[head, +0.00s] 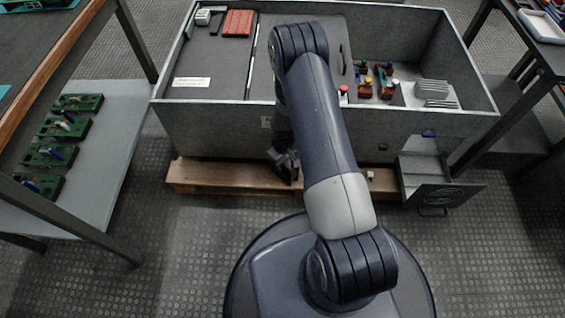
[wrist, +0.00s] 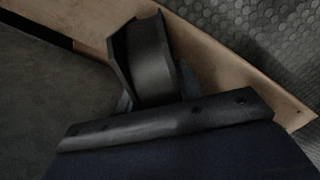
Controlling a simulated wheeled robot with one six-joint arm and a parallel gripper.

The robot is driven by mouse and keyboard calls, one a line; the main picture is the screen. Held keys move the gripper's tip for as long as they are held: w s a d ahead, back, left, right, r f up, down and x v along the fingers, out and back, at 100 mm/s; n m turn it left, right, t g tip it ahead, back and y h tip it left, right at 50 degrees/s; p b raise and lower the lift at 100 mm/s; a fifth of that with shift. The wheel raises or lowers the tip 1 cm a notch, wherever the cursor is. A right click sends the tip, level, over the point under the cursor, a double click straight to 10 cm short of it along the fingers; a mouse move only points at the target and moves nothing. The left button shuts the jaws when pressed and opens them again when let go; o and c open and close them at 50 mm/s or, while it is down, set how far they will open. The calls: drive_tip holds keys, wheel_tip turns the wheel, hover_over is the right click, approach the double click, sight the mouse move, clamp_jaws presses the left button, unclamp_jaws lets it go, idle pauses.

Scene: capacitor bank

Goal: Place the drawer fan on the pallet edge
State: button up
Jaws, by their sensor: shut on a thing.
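The wooden pallet (head: 215,176) juts out along the front foot of the grey cabinet, and its light wood edge (wrist: 225,62) crosses the wrist view. My gripper (head: 287,167) points down at the pallet's middle, close to the cabinet wall. It is shut on a dark piece (wrist: 150,62), which I take to be the drawer fan; the jaws hide much of it. The piece appears over the pallet edge in the wrist view; I cannot tell whether it touches the wood.
The cabinet (head: 210,120) is an open-topped box with a red block (head: 238,23), coloured parts and grey plates inside. A small white piece (head: 371,175) sits on the pallet to the right. A side table (head: 95,165) at left carries several green boards. The floor in front is clear.

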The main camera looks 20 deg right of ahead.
drive_tip(key=shift+f, duration=0.1)
drive_tip(key=o, duration=1.2)
wheel_tip(320, 180, up, 12)
drive_tip(key=p, duration=0.5)
drive_tip(key=shift+r, duration=0.2)
